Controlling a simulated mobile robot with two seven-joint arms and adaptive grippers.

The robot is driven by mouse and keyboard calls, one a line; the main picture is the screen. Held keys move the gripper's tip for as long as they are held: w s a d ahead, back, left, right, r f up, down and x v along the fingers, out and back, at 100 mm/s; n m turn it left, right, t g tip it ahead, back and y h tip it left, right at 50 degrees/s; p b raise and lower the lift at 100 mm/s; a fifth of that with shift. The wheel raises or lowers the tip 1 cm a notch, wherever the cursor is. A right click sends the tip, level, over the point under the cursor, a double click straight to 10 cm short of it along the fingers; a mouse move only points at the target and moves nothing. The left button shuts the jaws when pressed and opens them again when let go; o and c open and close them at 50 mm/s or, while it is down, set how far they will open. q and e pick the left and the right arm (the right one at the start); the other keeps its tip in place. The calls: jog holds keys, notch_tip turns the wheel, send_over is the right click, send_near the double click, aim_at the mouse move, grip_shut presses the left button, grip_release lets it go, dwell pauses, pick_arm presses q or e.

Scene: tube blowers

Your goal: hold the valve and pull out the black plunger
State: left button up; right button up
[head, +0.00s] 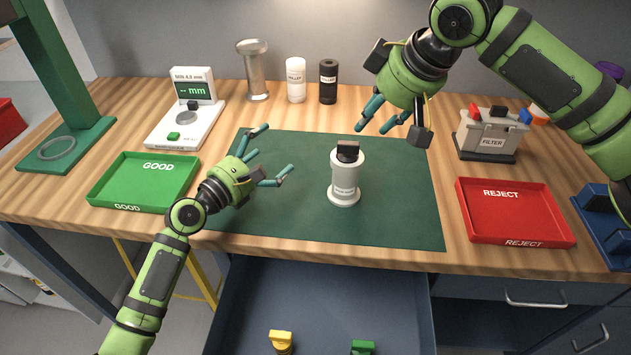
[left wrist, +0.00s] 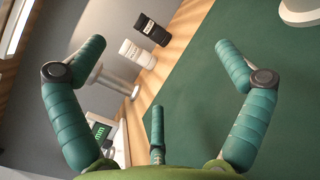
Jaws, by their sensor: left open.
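The valve (head: 344,180) is a light grey cylinder with a round foot, standing upright on the green mat (head: 290,228). The black plunger (head: 348,149) sticks up from its top. The valve's foot (left wrist: 300,11) shows at the top right corner in the left wrist view. My left gripper (head: 270,156) is open and empty, left of the valve and apart from it; its spread fingers also show in the left wrist view (left wrist: 160,75). My right gripper (head: 385,128) is above and right of the valve, not touching it. Its fingers look spread, with nothing between them.
A green GOOD tray (head: 100,193) lies left and a red REJECT tray (head: 475,228) right. A measuring gauge (head: 161,136), metal cylinder (head: 254,91), white bottle (head: 295,96), black bottle (head: 328,98) and filter box (head: 488,145) stand behind. An open drawer (head: 310,290) juts out in front.

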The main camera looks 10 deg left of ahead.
aim_at(342, 170)
pick_arm(q)
jog(key=s+d+f+g+h, duration=0.1)
jog(key=d, duration=0.2)
jog(key=s+d+f+n+g+h, duration=0.1)
jog(key=s+d, duration=0.1)
jog(key=d, duration=0.2)
jog(key=s+d+f+n+g+h, duration=0.1)
jog(key=s+d, duration=0.1)
jog(key=d, duration=0.2)
jog(key=shift+f+h, duration=0.3)
jog(key=x, duration=0.7)
jog(key=shift+f, duration=0.1)
